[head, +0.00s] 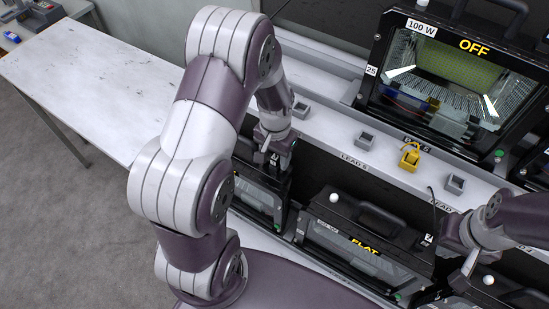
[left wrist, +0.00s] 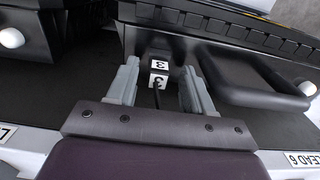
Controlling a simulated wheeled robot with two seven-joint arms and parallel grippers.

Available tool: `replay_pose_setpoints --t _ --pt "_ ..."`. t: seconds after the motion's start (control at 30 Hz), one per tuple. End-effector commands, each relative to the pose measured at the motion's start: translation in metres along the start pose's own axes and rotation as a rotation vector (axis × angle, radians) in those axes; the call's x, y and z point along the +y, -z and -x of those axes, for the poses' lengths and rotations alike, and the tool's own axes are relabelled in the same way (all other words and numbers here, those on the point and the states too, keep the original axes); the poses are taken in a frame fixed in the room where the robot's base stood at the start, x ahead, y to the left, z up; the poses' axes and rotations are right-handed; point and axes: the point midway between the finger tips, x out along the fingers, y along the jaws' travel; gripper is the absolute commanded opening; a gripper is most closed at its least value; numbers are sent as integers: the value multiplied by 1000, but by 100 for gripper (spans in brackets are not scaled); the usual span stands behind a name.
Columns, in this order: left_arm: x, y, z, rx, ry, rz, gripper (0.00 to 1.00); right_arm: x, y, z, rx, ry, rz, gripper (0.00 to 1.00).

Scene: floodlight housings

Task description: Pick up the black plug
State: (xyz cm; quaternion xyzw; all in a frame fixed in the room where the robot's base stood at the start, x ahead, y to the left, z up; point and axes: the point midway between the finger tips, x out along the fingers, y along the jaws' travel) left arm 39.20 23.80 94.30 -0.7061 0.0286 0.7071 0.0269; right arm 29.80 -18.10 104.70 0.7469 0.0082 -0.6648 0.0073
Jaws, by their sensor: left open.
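A black plug (left wrist: 159,66) with white labels reading 3 shows in the left wrist view, against the dark housing side. A thin dark cord runs from it toward my wrist. My left gripper (left wrist: 160,72) is open, with one finger on either side of the plug and a gap to each. In the head view my left gripper (head: 273,146) is low over the left end of the housing row, and its fingertips are mostly hidden.
A yellow plug (head: 410,157) and grey sockets (head: 365,139) line the ledge. The white table (head: 95,85) at left is mostly clear. A black handle (left wrist: 250,85) lies close right of my left fingers.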

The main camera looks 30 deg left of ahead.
Motion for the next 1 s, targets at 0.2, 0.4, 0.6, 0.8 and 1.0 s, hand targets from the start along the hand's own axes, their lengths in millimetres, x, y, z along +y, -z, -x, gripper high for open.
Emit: replay_pose_setpoints --t 0.2,0.4,0.6,0.8,1.0 --pt "0 0 0 0 0 0 2 0 0 0 0 0 0 0" --pt "0 0 0 0 0 0 0 0 0 0 0 0 0 0" --pt "0 0 5 1 0 0 0 0 0 -1 0 0 0 0" --pt "0 1 49 6 1 0 0 0 -1 -4 0 0 0 0" --pt "0 0 90 2 0 0 0 0 -1 -7 0 0 0 0"
